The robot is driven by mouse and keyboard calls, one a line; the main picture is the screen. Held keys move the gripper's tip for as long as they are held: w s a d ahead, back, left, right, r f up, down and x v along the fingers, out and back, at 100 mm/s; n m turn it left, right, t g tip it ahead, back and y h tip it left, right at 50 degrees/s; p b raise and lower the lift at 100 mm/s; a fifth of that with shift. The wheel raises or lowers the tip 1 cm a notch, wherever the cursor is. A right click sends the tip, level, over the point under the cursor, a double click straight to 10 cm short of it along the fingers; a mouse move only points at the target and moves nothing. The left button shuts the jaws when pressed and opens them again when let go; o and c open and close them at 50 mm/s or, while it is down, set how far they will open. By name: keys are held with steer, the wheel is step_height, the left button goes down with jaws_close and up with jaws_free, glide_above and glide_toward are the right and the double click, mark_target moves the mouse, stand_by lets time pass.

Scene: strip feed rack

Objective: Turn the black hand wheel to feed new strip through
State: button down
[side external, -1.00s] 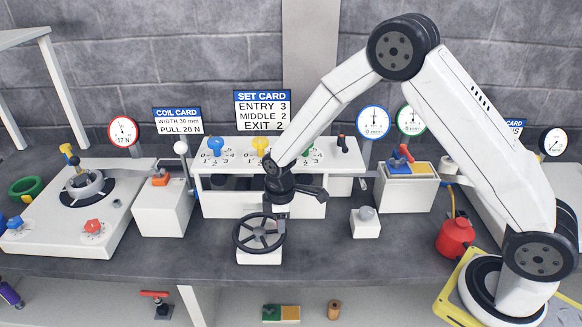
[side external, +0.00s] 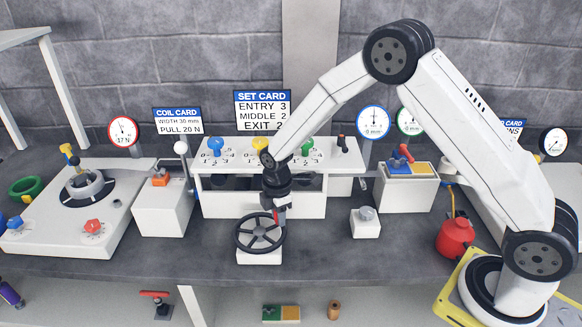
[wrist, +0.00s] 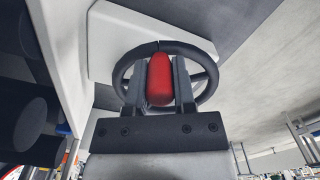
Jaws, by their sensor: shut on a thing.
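The black hand wheel (side external: 260,235) sits on a small white block at the bench's front edge, with its rim and spokes showing. My gripper (side external: 277,216) is at the back right of its rim. A bit of red shows at the fingers there. In the wrist view, my gripper (wrist: 160,85) has its two fingers shut on the wheel's red handle (wrist: 160,78), one on each side. The black wheel's rim (wrist: 206,60) circles behind the fingers, and part of it is hidden by them.
Behind is the white roller unit (side external: 220,204) with blue, yellow and green knobs. A white block with a grey knob (side external: 367,214) stands to the right, and a white lever box (side external: 162,207) to the left. The bench top around the wheel is mostly clear.

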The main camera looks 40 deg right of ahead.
steer(key=shift+c, duration=2.2)
jaws_free()
steer(key=shift+r, duration=3.95)
